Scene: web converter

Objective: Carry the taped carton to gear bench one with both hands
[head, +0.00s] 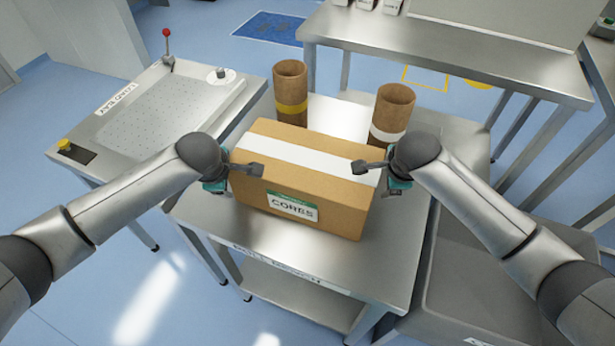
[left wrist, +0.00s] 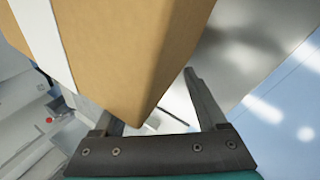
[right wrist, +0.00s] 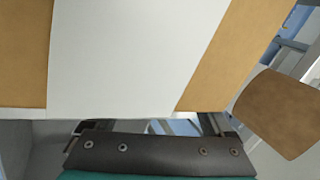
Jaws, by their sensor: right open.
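The taped carton (head: 310,190) is a brown box with a white tape strip on top and a green-and-white "CORES" label on its front. It rests on a steel bench (head: 240,240). My left gripper (head: 249,169) is at its left end, with the fingers apart; in the left wrist view a carton corner (left wrist: 140,60) reaches the finger area. My right gripper (head: 366,168) is open at its right end; the taped end (right wrist: 130,60) fills much of the right wrist view. Whether the fingers touch the carton is not clear.
Two brown core tubes stand behind the carton, one with a yellow band (head: 291,95), one with a white band (head: 391,112). A perforated steel table (head: 165,105) with a red-knobbed lever is at left. Another bench (head: 450,55) is behind. A grey surface (head: 465,270) lies lower right.

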